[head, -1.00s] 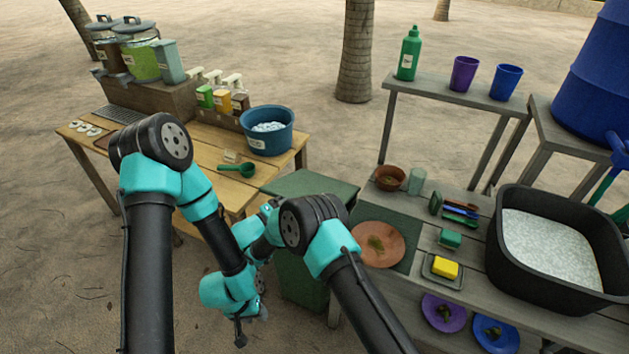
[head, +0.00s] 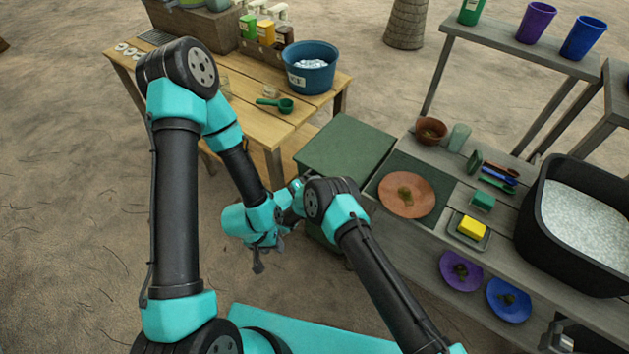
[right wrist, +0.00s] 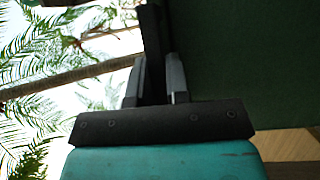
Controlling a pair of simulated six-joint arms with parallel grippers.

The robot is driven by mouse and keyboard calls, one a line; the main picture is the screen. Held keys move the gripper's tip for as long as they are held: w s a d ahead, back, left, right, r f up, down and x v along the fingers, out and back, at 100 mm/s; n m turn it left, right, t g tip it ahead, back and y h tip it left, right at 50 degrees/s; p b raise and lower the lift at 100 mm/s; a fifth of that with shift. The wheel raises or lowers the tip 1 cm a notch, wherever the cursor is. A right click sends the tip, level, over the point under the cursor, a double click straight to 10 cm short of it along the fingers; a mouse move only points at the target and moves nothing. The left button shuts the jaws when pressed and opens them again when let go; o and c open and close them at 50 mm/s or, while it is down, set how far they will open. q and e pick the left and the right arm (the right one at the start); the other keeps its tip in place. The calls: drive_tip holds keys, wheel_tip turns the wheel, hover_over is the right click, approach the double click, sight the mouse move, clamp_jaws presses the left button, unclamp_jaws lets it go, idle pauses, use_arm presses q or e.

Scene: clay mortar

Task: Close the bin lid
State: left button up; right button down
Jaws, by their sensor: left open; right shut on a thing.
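The dark green bin (head: 345,148) stands between the wooden table and the grey counter in the head view. Its top panel shows, but my arms cover much of its front; how far the lid is open I cannot tell. In the right wrist view a large dark green panel (right wrist: 240,55) fills the right side. My right gripper (right wrist: 158,75) is shut on a dark bar-like part (right wrist: 152,40) beside that panel. In the head view my right gripper is hidden behind the arm joints. My left gripper (head: 259,263) is open and empty, low in front of the bin.
The wooden table (head: 300,112) holds a blue tub (head: 310,67) and a green scoop (head: 275,104). The grey counter (head: 455,205) at right carries an orange plate (head: 407,192), a yellow sponge (head: 471,227) and a black basin (head: 535,215). Bare sand (head: 75,200) lies at left.

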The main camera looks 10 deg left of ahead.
drive_tip(key=shift+w+d+f, duration=0.1)
drive_tip(key=shift+w, duration=0.15)
drive_tip(key=c, duration=1.4)
unclamp_jaws()
drive_tip(key=shift+w+f, duration=0.1)
drive_tip(key=shift+s, duration=0.2)
